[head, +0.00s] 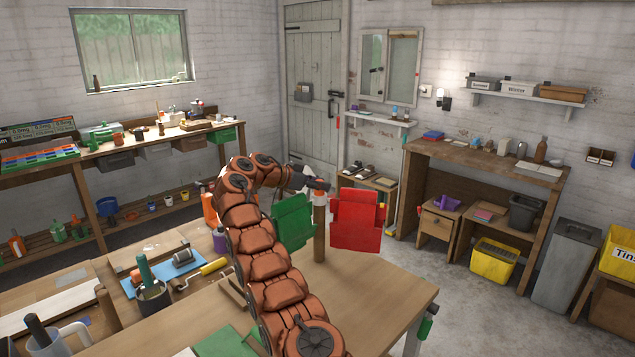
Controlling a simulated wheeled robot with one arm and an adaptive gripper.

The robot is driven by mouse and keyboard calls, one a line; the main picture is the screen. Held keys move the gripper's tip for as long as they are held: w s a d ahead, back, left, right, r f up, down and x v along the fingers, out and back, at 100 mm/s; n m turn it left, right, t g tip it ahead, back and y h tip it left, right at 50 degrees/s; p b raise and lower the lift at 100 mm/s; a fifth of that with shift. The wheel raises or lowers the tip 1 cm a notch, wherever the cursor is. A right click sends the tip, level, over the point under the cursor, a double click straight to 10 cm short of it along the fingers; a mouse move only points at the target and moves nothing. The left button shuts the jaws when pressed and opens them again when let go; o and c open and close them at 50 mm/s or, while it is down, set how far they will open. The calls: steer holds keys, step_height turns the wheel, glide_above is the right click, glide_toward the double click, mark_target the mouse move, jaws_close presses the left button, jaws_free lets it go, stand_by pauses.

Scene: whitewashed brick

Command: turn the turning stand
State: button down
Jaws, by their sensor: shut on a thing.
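The turning stand (320,245) is an upright wooden post on the light wooden table. A green holder (293,222) hangs at its left and a red holder (357,219) at its right. My gripper (318,186) is at the top of the post, shut on the stand. The fingers are small and dark here, so the exact part they grip is hard to make out.
The table (385,300) is bare to the right of the post. At the left stand a dark pot with tools (150,295), a yellow-handled roller (205,273) and a mug (55,340). A green sheet (225,342) lies in front. Workbenches line the walls behind.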

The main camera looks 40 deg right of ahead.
steer(key=c, duration=0.8)
jaws_free()
steer(key=shift+c, duration=0.3)
